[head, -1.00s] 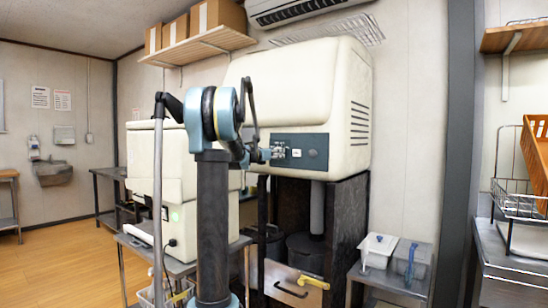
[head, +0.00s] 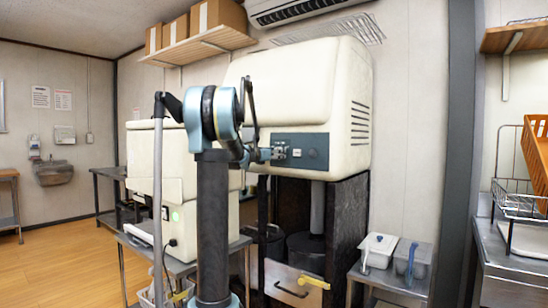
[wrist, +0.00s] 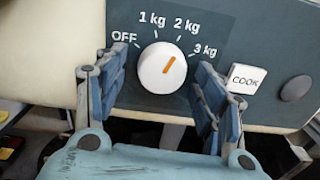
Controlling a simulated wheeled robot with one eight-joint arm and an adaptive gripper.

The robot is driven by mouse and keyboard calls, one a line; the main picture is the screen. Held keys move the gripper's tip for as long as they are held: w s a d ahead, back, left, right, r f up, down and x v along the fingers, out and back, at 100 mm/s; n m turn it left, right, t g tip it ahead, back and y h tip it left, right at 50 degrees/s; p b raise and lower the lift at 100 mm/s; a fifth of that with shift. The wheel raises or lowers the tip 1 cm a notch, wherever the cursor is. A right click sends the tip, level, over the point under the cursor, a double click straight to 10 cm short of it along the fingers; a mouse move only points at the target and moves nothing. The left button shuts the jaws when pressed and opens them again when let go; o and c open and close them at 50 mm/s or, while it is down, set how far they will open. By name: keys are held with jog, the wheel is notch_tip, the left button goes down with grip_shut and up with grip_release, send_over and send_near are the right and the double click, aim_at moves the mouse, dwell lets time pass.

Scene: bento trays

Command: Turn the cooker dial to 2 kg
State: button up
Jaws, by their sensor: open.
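The cooker dial (wrist: 161,68) is a white round knob with an orange pointer line, on a dark panel (wrist: 244,32) marked OFF, 1 kg, 2 kg and 3 kg. The pointer is tilted up and right, toward the 2 kg mark. My gripper (wrist: 158,90) is open, with one blue-grey finger on each side of the dial's lower part in the wrist view. Gaps show between both fingers and the knob; nothing is held. In the head view my gripper (head: 276,153) is at the left end of the panel on the cream cooker (head: 310,95), and hides the dial.
A white COOK button (wrist: 246,79) and a dark round knob (wrist: 296,88) sit right of the dial, close to the right finger.

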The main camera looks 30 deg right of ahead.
jog(key=v, duration=1.1)
jog(key=shift+a, duration=0.3)
jog(key=s+a+f+m+g+y, duration=0.2)
jog(key=s+a+f+m+y, duration=0.6)
jog(key=s+a+f, duration=1.1)
jog(key=s+a+f+m+g+y, duration=0.2)
jog(key=s+a+f+m+y, duration=0.6)
jog(key=s+a+f+m, duration=0.5)
jog(key=s+a+f, duration=0.5)
jog(key=a+f, duration=0.4)
jog(key=shift+s+f+m+g+y, duration=0.3)
jog(key=shift+s+f+g, duration=0.05)
jog(key=shift+f+g, duration=0.05)
jog(key=shift+a, duration=0.1)
jog(key=shift+c, duration=0.6)
